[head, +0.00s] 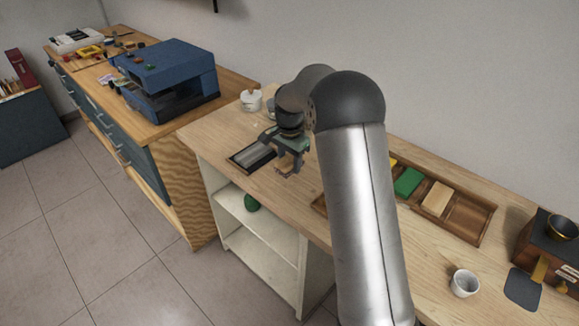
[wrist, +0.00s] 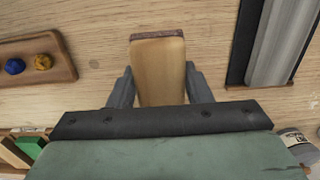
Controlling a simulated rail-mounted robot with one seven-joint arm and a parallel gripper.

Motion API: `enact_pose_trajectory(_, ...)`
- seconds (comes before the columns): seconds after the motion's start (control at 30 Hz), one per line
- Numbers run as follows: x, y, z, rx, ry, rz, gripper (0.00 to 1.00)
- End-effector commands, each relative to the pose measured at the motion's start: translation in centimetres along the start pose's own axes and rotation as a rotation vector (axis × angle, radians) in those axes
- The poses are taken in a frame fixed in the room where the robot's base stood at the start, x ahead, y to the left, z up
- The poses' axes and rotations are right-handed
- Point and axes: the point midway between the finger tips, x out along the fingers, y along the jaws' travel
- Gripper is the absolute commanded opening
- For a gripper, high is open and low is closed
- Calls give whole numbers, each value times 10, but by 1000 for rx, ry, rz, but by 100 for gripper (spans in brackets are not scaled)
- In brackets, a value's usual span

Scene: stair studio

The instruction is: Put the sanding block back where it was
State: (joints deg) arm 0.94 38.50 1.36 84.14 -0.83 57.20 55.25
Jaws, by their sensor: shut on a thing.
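My gripper (head: 287,168) is over the wooden bench, near the dark tray with the metal bar. In the wrist view my gripper (wrist: 158,78) is shut on a tan wooden block with a dark brown end, which I take to be the sanding block (wrist: 159,62). The fingers press its two long sides. In the head view the held block is too small to make out clearly. I cannot tell whether it touches the bench. A long wooden tray (head: 487,226) behind my arm holds yellow, green (head: 408,182) and tan (head: 437,199) blocks; its left part is hidden.
The dark tray (wrist: 238,45) holds a metal bar (wrist: 281,40). A small wooden tray (wrist: 62,72) holds blue and yellow balls. A white cup (head: 465,283) and a wooden box (head: 548,250) stand at right. A blue machine (head: 166,75) stands on the other bench.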

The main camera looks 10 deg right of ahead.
Motion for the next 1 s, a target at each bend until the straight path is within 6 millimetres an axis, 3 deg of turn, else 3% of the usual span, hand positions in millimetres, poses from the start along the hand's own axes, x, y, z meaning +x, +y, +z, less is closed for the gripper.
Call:
enact_pose_trajectory(0.23, 31, -1, -1, 1, -1, 2, 24)
enact_pose_trajectory(0.6, 37, -1, -1, 0, 0, 1, 24)
enact_pose_trajectory(0.63, 37, -1, -1, 0, 0, 1, 48)
enact_pose_trajectory(0.7, 36, -1, -1, 0, 0, 1, 67)
enact_pose_trajectory(1.0, 34, 0, -1, 1, 0, 2, 67)
